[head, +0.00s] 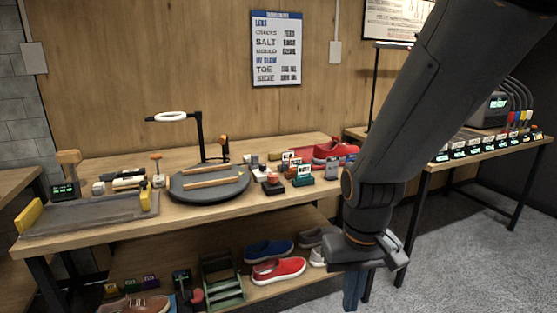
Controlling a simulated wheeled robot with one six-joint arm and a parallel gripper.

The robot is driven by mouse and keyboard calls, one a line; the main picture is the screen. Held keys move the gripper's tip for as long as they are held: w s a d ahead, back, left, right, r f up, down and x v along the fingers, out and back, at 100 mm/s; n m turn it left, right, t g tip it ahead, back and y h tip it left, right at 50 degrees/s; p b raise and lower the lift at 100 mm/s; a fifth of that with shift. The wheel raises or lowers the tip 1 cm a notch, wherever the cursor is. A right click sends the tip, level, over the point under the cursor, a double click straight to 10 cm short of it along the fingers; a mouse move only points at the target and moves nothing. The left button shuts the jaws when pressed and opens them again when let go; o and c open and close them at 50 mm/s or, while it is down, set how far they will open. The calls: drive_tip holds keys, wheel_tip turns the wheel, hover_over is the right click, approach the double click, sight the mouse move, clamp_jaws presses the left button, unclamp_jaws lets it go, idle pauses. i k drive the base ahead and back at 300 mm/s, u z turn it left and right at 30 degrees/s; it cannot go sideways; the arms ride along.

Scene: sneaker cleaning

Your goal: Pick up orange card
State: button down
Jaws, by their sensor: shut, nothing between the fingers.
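I cannot pick out an orange card for certain in the head view; several small items and labels are too small to read. My gripper (368,258) hangs low at the right of centre, in front of the workbench's right end. It is shut and empty. My arm hides part of the bench and the wall behind it.
The wooden workbench (100,232) carries a grey tray (95,222), a round dark turntable (180,194) and a red sneaker (335,149). Shoes, including a red one (278,270), sit on the lower shelf. A second table (465,157) stands right. Grey floor (470,250) is open.

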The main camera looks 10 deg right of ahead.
sight(294, 161)
drive_tip(key=z, duration=0.85)
drive_tip(key=i, duration=1.55)
drive_tip(key=u, duration=1.55)
